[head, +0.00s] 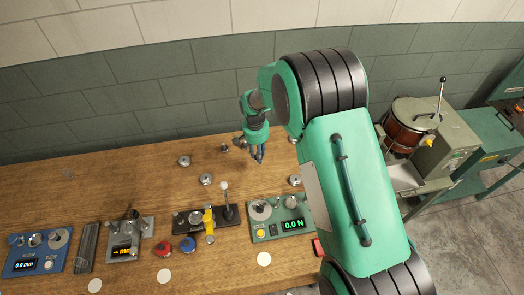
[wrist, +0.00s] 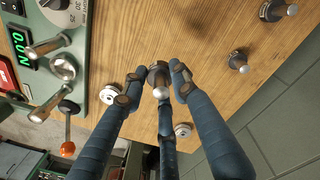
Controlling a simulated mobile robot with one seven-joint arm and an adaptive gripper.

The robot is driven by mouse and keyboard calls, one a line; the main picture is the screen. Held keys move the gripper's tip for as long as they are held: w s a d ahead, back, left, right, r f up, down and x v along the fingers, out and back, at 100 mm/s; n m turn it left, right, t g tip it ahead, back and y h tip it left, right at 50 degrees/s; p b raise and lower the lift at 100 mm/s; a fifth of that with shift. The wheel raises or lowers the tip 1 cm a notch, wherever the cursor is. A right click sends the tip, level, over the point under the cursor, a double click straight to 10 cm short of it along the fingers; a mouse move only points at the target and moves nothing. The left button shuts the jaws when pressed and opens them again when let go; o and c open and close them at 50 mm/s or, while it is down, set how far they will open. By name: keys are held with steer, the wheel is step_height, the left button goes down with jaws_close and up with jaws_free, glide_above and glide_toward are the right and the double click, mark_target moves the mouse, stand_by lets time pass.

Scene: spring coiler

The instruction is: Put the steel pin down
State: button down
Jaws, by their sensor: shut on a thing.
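My gripper (wrist: 157,84) has three blue fingers closed around a small steel pin (wrist: 159,76) with a dark collar and a bright rounded end. In the head view my gripper (head: 259,157) points down over the back of the wooden bench, and the pin is too small to make out there. The fingers hide part of the pin. I cannot tell whether it touches the bench top.
Similar metal pieces stand nearby on the wooden bench (wrist: 213,20), one with a dark base (wrist: 238,62). A green force gauge (head: 281,217) and other devices line the front. Bare wood lies left of my gripper, among scattered small parts.

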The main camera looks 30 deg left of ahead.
steer(key=shift+y, duration=0.4)
steer(key=w+d+f, duration=0.1)
steer(key=w+d, duration=0.1)
steer(key=w+d+f, duration=0.2)
steer(key=w+d+f+b, duration=0.1)
steer(key=w+d, duration=0.1)
steer(key=shift+d+f, duration=0.25)
steer(key=shift+d, duration=0.1)
steer(key=shift+w+a, duration=0.1)
steer(key=p, duration=0.1)
glide_above(272, 143)
steer(key=shift+f, duration=0.75)
steer(key=shift+f+p, duration=0.4)
steer(key=shift+f, duration=1.35)
steer(key=shift+f, duration=0.15)
